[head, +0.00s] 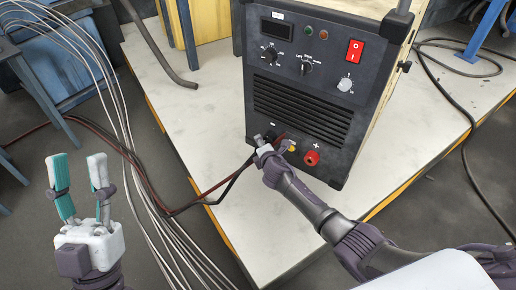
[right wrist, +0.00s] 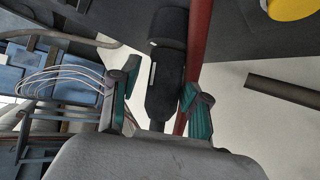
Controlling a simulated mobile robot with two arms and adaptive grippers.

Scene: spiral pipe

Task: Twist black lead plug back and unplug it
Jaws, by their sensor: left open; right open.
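The black lead plug (right wrist: 168,70) sits at the minus socket on the front of the dark welding machine (head: 325,75). In the right wrist view it lies between the two green-padded fingers of my right gripper (right wrist: 160,80), which are open around it; I cannot tell whether they touch it. In the head view my right gripper (head: 270,150) is at the lower left of the machine's front and mostly hides the plug. My left gripper (head: 76,160) is open and empty at the lower left, away from the machine.
A red cable (right wrist: 199,45) runs close beside the plug, near the right finger. A red socket (head: 311,158) marked plus and a yellow part (head: 291,147) are close to the right gripper. Several pale cables (head: 118,90) hang near the left gripper. The white tabletop (head: 195,130) is mostly clear.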

